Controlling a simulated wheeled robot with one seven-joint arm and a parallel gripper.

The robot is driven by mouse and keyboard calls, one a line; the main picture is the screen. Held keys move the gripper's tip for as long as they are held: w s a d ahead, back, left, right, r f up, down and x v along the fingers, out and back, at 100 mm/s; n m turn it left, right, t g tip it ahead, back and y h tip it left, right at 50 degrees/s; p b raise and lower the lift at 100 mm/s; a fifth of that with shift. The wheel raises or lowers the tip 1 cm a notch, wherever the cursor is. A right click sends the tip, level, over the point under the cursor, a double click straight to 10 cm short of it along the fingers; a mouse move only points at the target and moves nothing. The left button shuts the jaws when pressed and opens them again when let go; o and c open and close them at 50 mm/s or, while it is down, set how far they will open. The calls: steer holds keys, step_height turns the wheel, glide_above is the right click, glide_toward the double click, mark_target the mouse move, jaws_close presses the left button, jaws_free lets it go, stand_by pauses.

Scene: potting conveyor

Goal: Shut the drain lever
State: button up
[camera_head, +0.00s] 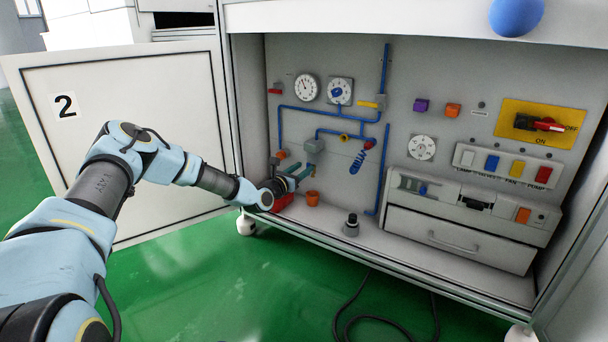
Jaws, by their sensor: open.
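My gripper (291,181) is inside the open cabinet, low at the left of the back panel. It is small in the view, and its open fingers point right toward the panel. Blue pipes (310,112) run over the panel with several small coloured handles: a red one (275,91) at upper left, a yellow one (369,104) at upper middle and an orange one (282,155) just above my gripper. No label shows which is the drain lever. I cannot tell whether my fingers touch anything.
A red object (284,202) and an orange pot (312,198) stand on the cabinet floor close to my gripper. A dark-capped grey object (351,226) stands farther right. A drawer unit (459,240) fills the lower right. The open door (130,140) marked 2 is at left.

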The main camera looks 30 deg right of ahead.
steer(key=shift+w+d, duration=0.35)
steer(key=shift+d, duration=0.3)
steer(key=shift+c, duration=0.4)
jaws_close()
